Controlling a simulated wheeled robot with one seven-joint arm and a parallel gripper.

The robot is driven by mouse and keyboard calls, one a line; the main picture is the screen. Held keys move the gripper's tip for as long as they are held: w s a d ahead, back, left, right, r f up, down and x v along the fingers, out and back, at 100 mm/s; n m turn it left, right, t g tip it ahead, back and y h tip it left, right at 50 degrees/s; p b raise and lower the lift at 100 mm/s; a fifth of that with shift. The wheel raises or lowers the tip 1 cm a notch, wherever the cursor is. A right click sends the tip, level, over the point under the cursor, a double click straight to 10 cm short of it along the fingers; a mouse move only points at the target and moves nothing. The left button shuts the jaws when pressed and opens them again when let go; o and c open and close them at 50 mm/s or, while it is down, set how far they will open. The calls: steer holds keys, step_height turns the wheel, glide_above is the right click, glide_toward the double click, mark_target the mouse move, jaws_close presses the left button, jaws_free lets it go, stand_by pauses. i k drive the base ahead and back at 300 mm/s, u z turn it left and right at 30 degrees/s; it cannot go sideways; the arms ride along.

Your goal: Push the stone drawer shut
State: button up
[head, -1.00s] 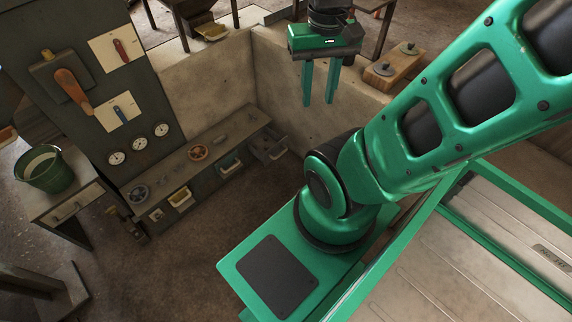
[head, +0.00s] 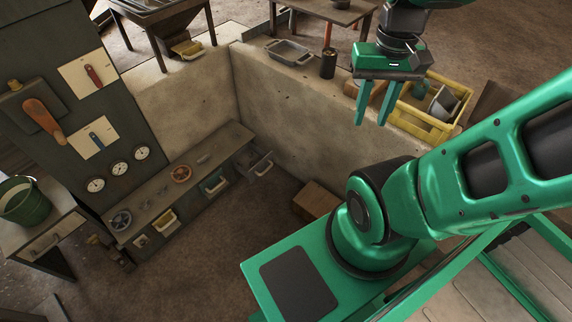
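A low bench (head: 190,172) runs along the far wall. Several small drawers sit in its front. The grey, stone-coloured drawer (head: 262,163) at its right end sticks out, open, near the wall corner. A drawer with a blue-green front (head: 214,184) and one with a yellow front (head: 166,219) are further left and also seem to stand out a little. No label shows which is the stone drawer. My gripper (head: 371,121) points down with two green fingers apart and nothing between them. It appears in front of the right wall's top, well right of the drawers.
A low stone wall (head: 290,115) bounds the right side, with a grey tray (head: 288,52), a dark can (head: 328,63) and a yellow crate (head: 425,122). A brown box (head: 316,201) is on the floor by it. Floor before the bench (head: 215,250) is clear.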

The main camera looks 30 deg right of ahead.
mark_target(263, 162)
steer(key=z, duration=2.8)
steer(key=k, duration=1.25)
steer(key=u, duration=1.95)
steer(key=i, duration=1)
